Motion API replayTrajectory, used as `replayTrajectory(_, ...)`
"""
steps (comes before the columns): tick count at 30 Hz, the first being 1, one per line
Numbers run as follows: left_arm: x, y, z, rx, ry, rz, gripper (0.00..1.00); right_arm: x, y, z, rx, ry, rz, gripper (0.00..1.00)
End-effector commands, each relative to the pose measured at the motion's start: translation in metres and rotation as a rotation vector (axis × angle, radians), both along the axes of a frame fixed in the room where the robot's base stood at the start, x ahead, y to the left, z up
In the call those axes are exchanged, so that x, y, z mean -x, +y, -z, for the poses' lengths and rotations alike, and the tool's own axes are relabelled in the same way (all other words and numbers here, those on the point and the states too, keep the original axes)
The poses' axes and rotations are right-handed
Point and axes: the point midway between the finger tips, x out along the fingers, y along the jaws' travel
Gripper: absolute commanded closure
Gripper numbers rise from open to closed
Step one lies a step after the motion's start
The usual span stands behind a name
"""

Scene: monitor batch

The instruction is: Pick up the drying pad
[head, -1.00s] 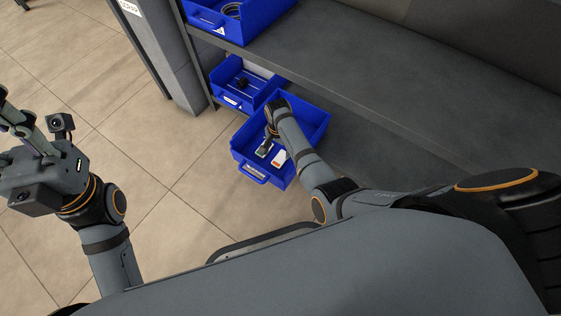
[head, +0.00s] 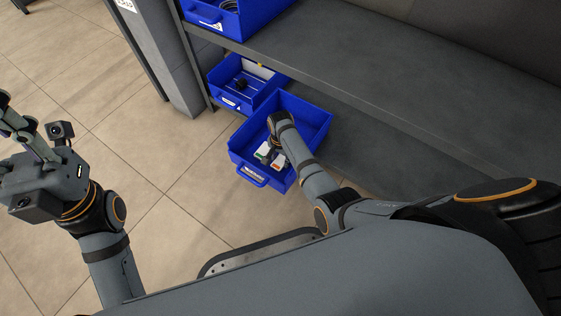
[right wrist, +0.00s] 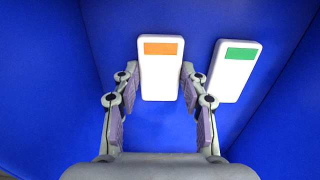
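Two white pads lie side by side in a blue bin (head: 310,112). I cannot read which is the drying pad. My right gripper (right wrist: 159,70) is open, its fingers on either side of the orange-labelled pad with a small gap at each side. In the head view my right wrist partly hides the bin's contents. My left gripper (head: 18,122) is at the far left, away from the bin.
A second blue bin (head: 262,97) with a small dark item stands behind the first. Another blue bin (head: 250,22) is on the upper shelf (head: 370,75). A grey post (head: 178,75) stands left of the bins. The tiled floor on the left is clear.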

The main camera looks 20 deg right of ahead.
Motion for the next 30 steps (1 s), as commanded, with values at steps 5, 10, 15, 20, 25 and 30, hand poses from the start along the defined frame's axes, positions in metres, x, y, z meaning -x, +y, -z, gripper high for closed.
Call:
replayTrajectory(5,0.000,0.000,0.000,0.000,-0.002,0.000,0.60,0.000,0.000,0.000,0.000,0.000,0.000,0.87)
replayTrajectory(10,0.000,0.000,0.000,-0.002,-0.002,0.001,0.60,0.000,0.000,0.000,0.000,0.000,0.000,0.88)
replayTrajectory(15,0.000,0.000,-0.016,-0.004,0.000,0.007,0.60,-0.001,0.000,-0.021,0.000,-0.001,0.000,0.88)
replayTrajectory(20,0.002,0.001,-0.046,0.002,-0.007,0.025,0.60,-0.001,0.000,-0.062,0.000,-0.002,0.000,0.88)
replayTrajectory(25,0.004,0.002,-0.065,0.003,-0.009,0.040,0.60,-0.001,0.000,-0.092,0.000,-0.001,-0.001,0.88)
replayTrajectory(30,0.003,0.001,-0.068,-0.002,-0.003,0.051,0.60,0.000,0.000,-0.101,0.001,0.001,-0.001,0.88)
